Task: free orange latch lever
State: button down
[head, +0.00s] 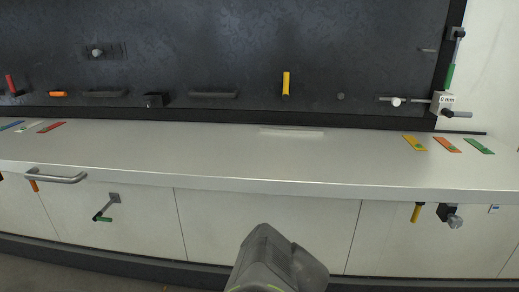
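An orange lever (58,94) lies roughly level at the left of the dark back panel. A second orange piece (33,185) hangs down on the cabinet front below the counter at far left, close to the metal bar handle. I cannot tell from this view which of the two is the latch lever, or how either one is latched. My gripper is not in view; only a grey part of my arm shows at the bottom centre, well to the right of both orange pieces.
The grey counter (220,160) is mostly clear, with flat coloured strips at both ends. A metal bar handle (55,178) and a green-tipped lever (104,218) stick out below it. A yellow handle (286,83) and a red one (10,84) are on the panel.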

aim_at(60, 93)
jog(key=u, duration=1.45)
